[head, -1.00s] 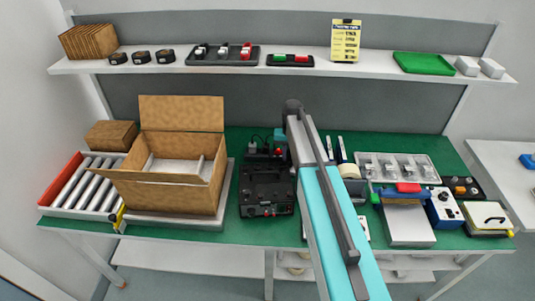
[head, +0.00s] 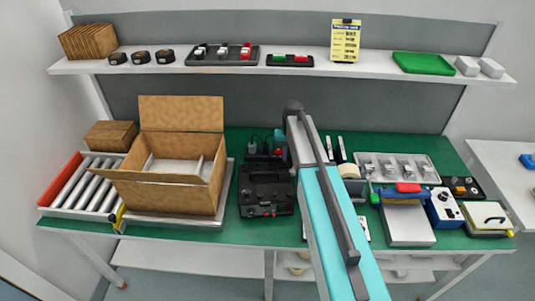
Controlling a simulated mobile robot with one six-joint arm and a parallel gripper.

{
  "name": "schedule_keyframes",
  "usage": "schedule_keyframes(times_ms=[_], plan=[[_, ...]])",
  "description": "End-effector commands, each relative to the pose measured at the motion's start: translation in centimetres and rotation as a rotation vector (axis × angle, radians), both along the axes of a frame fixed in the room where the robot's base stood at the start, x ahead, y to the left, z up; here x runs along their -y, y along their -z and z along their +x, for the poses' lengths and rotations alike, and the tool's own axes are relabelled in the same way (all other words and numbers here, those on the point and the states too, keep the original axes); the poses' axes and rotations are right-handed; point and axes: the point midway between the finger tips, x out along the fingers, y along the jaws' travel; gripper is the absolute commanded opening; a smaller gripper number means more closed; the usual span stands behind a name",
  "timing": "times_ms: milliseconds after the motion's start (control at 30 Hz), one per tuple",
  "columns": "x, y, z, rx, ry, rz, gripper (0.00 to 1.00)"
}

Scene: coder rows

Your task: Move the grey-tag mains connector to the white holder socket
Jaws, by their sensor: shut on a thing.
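My arm reaches from the bottom edge up over the bench, and its links hide the bench behind them. I cannot make out my gripper's fingers or anything between them. A small dark stand (head: 262,156) with an upright grey-and-black piece (head: 252,147) and a red part (head: 279,152) sits just left of my arm. A teal part shows beside the arm there. I cannot tell which piece is the grey-tag mains connector. The white holder socket cannot be picked out either; it may be hidden or too small to tell.
A black case (head: 266,192) lies in front of the stand. An open cardboard box (head: 170,195) stands left, beside a roller tray (head: 82,185). Right of my arm are a parts tray (head: 398,178), a blue-and-white box (head: 443,208) and a silver device (head: 407,226). A shelf (head: 310,66) runs above.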

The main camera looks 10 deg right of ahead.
Motion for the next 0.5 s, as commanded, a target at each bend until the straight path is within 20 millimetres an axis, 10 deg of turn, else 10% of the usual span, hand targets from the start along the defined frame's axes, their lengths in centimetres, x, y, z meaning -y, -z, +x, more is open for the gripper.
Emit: schedule_keyframes(times_ms=[367,400,500], plan=[[-0.03,0.26,0.02,0.0,-0.001,0.0,0.0],[-0.03,0.27,0.02,0.0,-0.001,0.0,0.27],[-0.04,0.27,0.01,0.0,-0.001,0.0,0.42]])
